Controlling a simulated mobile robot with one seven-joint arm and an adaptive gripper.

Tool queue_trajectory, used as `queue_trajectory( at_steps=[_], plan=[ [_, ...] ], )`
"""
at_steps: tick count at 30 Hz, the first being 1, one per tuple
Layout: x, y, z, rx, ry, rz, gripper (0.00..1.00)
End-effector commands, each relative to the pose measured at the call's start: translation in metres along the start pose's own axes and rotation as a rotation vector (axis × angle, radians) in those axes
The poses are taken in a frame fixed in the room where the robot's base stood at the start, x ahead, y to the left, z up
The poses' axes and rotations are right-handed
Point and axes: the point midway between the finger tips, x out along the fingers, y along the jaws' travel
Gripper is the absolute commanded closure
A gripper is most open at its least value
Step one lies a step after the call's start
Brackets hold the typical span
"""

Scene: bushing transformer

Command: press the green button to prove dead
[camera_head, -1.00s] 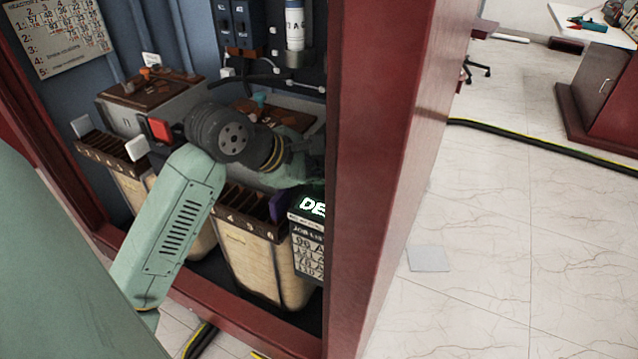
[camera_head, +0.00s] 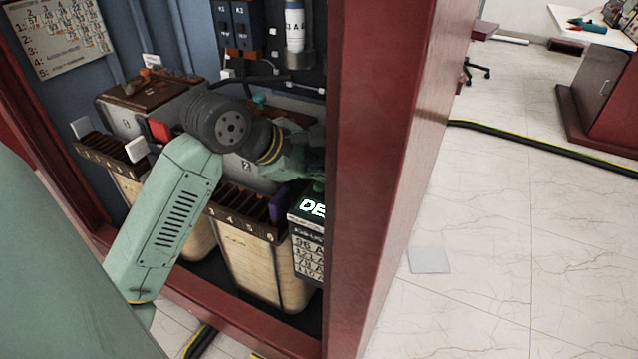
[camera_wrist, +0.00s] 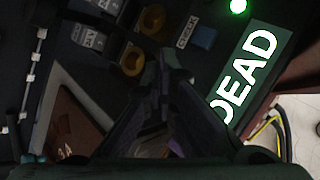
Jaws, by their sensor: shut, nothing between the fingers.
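A round, bright green glowing spot (camera_wrist: 238,6) shows at the top edge of the wrist view; I cannot tell whether it is the green button or a lamp. Below it a lit sign (camera_wrist: 248,75) reads DEAD. Part of the sign also shows in the head view (camera_head: 313,208), beside the red cabinet edge. My gripper (camera_wrist: 163,58) is shut and empty in the wrist view, its tips left of the sign and below the green spot. No contact shows. In the head view the cabinet edge hides my fingertips.
A blue block (camera_wrist: 203,37) by a CHECK label and a brass ring (camera_wrist: 132,60) lie near the fingertips. The red cabinet post (camera_head: 385,180) stands right of my arm. Slotted tan boxes (camera_head: 255,255) stand below it. The floor outside is mostly clear.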

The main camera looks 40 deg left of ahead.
Motion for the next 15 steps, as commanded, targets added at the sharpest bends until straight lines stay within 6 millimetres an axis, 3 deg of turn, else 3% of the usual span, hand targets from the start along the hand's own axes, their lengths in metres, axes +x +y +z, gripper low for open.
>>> queue_trajectory(
  at_steps=[8,15],
  plan=[
    [-0.003,0.002,0.002,0.0,0.001,0.001,1.0],
    [-0.019,0.013,0.013,0.001,0.001,0.0,1.0]
  ],
)
